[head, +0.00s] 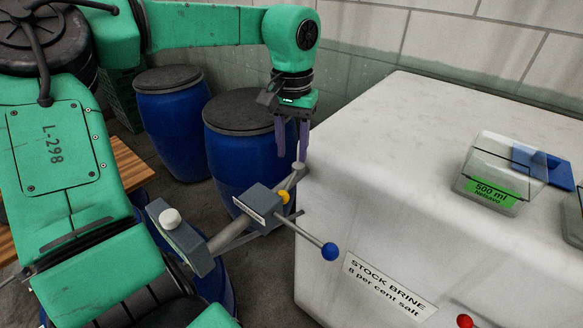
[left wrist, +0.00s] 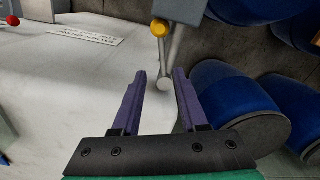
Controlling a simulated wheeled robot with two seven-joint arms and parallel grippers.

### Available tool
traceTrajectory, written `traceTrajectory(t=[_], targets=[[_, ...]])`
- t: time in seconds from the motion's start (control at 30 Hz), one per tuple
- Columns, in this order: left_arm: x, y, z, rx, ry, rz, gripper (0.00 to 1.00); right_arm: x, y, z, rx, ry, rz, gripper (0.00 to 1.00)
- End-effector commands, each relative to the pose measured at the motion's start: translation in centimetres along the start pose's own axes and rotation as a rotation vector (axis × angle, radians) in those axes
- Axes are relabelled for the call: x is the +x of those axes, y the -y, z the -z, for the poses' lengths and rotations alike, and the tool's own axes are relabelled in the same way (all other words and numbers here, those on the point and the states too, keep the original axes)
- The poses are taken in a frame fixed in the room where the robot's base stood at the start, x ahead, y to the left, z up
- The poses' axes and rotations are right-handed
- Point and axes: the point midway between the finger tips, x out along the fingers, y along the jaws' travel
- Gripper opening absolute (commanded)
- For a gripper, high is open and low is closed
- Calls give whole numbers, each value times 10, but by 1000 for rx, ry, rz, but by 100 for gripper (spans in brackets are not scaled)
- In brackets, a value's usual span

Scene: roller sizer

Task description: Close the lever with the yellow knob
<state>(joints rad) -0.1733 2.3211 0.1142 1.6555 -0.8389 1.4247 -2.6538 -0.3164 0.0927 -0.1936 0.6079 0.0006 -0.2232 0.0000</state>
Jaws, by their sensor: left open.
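The yellow knob (head: 283,197) sits at the far side of a grey box (head: 262,206) on a pale metal arm beside the white tank. Its lever is largely hidden by the box in the head view. In the left wrist view the yellow knob (left wrist: 160,28) shows at the top, beyond the fingertips, next to a pale rod (left wrist: 165,62) with a round grey end. My left gripper (head: 292,158) points down above and slightly right of the knob.
A rod with a blue knob (head: 330,251) sticks out from the box. A white knob (head: 170,218) sits on another grey block. The white tank (head: 365,180) stands close on the right, with a clear container (head: 490,180) on top. Blue drums (head: 240,150) stand behind.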

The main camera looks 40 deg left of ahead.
Motion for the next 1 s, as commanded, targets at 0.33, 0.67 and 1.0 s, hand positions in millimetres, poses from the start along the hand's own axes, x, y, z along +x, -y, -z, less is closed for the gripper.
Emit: traceTrajectory(t=[0.33,0.67,1.0], targets=[[67,0,0,-1,2,-1,43,-11,10,32,1,-53,13,50],[70,0,0,-2,0,-2,20,-10,12,21,-2,-34,17,50],[70,0,0,-2,-1,-1,0,-11,8,19,-3,-31,11,50]])
